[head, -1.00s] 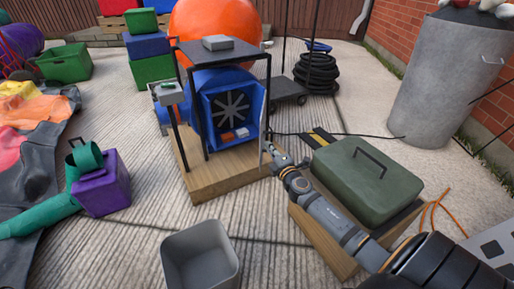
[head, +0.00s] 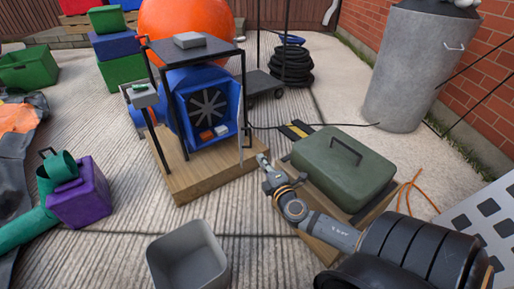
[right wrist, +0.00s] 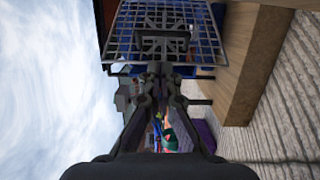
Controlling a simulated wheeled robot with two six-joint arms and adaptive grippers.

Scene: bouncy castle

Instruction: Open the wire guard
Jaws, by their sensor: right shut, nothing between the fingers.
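The blue blower (head: 209,108) with its dark fan stands inside a black frame on a wooden base (head: 205,176). The wire guard (head: 241,140) shows nearly edge-on in the head view, as a thin grey strip at the blower's right front edge. It stands out from the fan face, which is uncovered. In the right wrist view the guard (right wrist: 165,30) is a grey grid beyond the fingers. My right gripper (head: 263,163) is shut and empty, to the right of the guard and a little apart from it in the head view. My left gripper is not in view.
A green case (head: 343,165) on a wooden box lies close to my right arm. A grey bin (head: 188,258) stands in front, and a purple box (head: 80,200) at left. A small red block and a pale block sit below the fan. Ribbed ground between is clear.

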